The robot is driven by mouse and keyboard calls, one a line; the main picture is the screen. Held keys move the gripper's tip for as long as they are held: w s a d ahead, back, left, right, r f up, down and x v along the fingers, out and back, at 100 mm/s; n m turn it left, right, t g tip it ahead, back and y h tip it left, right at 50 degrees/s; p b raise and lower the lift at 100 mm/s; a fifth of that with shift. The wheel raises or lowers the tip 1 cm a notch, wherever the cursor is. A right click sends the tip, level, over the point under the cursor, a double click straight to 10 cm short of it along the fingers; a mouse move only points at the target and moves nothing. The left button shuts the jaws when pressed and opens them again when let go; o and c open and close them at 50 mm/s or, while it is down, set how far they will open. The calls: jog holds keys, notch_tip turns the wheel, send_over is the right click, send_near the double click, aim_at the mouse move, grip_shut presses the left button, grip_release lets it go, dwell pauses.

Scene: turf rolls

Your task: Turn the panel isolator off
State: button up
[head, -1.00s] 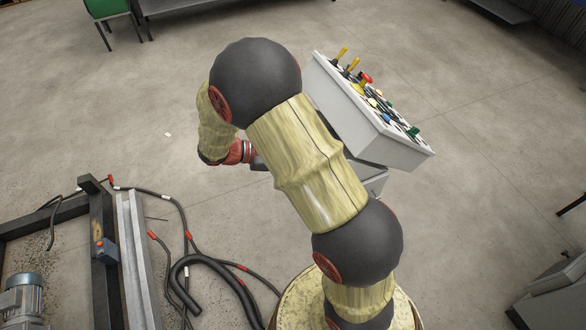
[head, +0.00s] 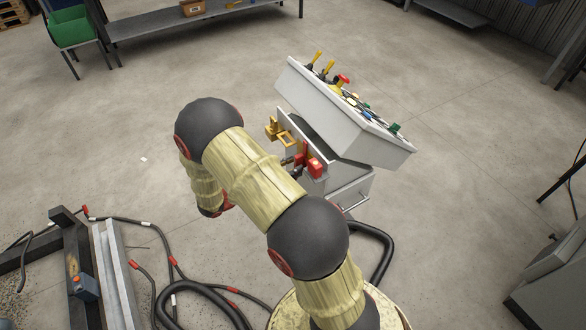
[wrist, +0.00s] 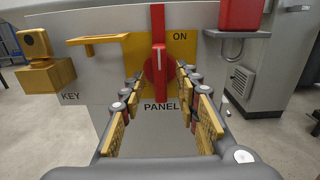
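The panel isolator is a red upright handle (wrist: 158,45) on a round red hub, mounted on a yellow plate (wrist: 123,52). "ON" is printed at the plate's upper right, and "PANEL" stands below. The handle points straight up in the wrist view. My gripper (wrist: 160,84) is open, its fingers either side of the handle's lower part and hub; I see no clear contact. In the head view my arm hides most of the gripper, and the red handle (head: 305,150) shows at the cabinet's side.
Left of the isolator are a yellow key block (wrist: 48,75) marked "KEY" and a yellow bracket (wrist: 98,41). Right of it a red block (wrist: 240,15) sits on a grey bracket (wrist: 236,34). The sloped control console (head: 345,112) rises above. Black hoses (head: 190,290) lie on the floor.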

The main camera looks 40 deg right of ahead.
jog(key=shift+s+d, duration=0.15)
jog(key=shift+d, duration=0.5)
jog(key=c, duration=0.3)
jog(key=c, duration=0.4)
grip_shut()
